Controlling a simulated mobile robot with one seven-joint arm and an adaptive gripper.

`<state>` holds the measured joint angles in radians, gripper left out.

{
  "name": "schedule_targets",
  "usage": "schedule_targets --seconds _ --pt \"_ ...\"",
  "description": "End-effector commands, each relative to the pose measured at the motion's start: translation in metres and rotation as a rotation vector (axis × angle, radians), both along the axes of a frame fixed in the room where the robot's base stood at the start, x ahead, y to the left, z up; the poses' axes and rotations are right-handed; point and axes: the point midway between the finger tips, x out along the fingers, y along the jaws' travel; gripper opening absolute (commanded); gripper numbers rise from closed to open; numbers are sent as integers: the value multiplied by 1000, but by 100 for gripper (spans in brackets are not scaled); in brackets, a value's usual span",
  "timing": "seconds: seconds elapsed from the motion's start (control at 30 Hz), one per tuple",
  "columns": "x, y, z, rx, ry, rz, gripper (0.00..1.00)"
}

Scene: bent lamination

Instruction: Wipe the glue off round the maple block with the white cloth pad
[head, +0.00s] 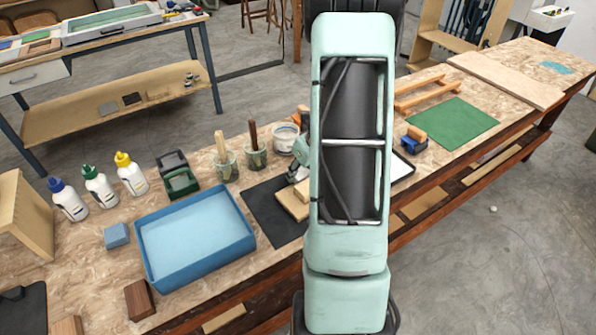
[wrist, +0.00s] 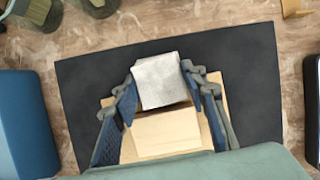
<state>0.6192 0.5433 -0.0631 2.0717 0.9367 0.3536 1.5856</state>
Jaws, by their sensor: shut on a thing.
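The white cloth pad (wrist: 158,82) is a pale grey-white block between the two fingers of my gripper (wrist: 160,80), which is shut on it. Pale wood (wrist: 166,132), seemingly the maple block, lies directly below the pad in the wrist view, over a wider tan piece (wrist: 212,122). The pad overlaps the wood's far edge in this view; I cannot tell whether they touch. In the head view the pale wood (head: 290,205) shows on the dark mat (head: 262,212), left of my arm, which hides most of my gripper and the pad. I cannot make out any glue.
A blue tray (head: 190,279) stands left of the mat, with glue bottles (head: 131,174) behind it. Brush pots (head: 226,165) and a white tub (head: 286,138) stand behind the mat. A blue-and-orange tool (head: 414,140) and a green sheet (head: 452,124) lie to the right.

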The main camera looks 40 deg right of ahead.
Motion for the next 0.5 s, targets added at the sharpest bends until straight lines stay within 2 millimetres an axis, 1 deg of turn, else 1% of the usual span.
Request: schedule_targets --seconds 0.17,0.4,0.5 --pt "0 -4 -1 -1 0 -1 20" --pt "-1 -16 -3 -1 2 -3 20" --pt "-1 -17 -3 -2 2 -2 20"
